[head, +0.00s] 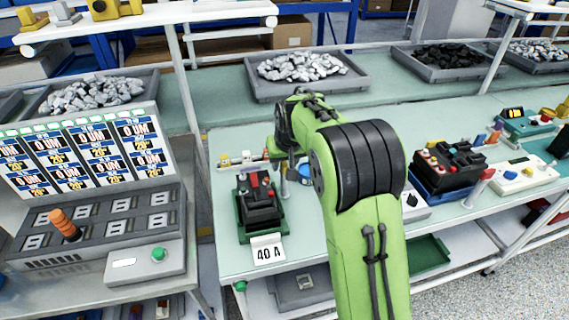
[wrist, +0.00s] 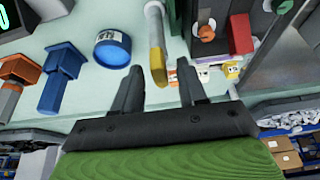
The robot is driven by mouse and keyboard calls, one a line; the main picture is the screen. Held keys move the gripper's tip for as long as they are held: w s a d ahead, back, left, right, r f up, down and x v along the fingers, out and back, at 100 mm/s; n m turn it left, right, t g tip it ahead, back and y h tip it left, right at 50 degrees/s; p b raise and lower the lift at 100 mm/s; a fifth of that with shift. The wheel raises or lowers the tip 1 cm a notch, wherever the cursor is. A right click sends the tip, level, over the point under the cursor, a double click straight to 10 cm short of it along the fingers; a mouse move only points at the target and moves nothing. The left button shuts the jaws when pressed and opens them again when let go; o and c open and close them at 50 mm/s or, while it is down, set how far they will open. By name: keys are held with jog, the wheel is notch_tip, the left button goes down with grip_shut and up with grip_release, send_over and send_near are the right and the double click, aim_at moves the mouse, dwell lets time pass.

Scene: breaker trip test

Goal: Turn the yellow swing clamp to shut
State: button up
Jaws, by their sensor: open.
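The yellow swing clamp shows in the wrist view as a yellow handle (wrist: 157,62) on a pale curved arm. It stands out over the pale green bench. My gripper (wrist: 160,76) is open, with its two dark fingers on either side of the handle's end. I cannot tell whether either finger touches it. In the head view my green arm reaches over the bench beside the black breaker (head: 260,205), which sits in a green holder behind a "40 A" card (head: 267,250). My arm hides much of the clamp area there.
In the wrist view a round blue container (wrist: 112,48), a blue tool (wrist: 62,72) and an orange-topped tool (wrist: 20,72) lie left of my fingers. A red knob (wrist: 206,32) is to the right. In the head view a grey test console (head: 95,225) stands left.

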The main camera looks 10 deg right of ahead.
grip_shut()
jog(key=shift+n, duration=0.3)
dwell(0.3)
jog(key=n+y+p, duration=0.2)
jog(key=n, duration=0.2)
jog(key=shift+d, duration=0.2)
jog(key=n+p, duration=0.1)
jog(key=n, duration=0.1)
jog(key=n+g+y+p, duration=0.1)
jog(key=n+p, duration=0.1)
jog(key=n, duration=0.1)
jog(key=shift+d+g, duration=0.1)
jog(key=shift+g, duration=0.2)
jog(key=n+g+p, duration=0.1)
jog(key=n+p, duration=0.1)
jog(key=n+y+p, duration=0.1)
jog(key=n+p, duration=0.1)
jog(key=n, duration=0.1)
jog(key=shift+w+g, duration=0.1)
jog(key=shift+g, duration=0.3)
jog(key=n+p, duration=0.2)
jog(key=shift+n+g+p, duration=0.3)
jog(key=shift+g+p, duration=0.1)
jog(key=shift+w+f+n, duration=0.1)
jog(key=shift+n, duration=0.2)
jog(key=shift+f+p, duration=0.1)
jog(key=shift+p, duration=0.25)
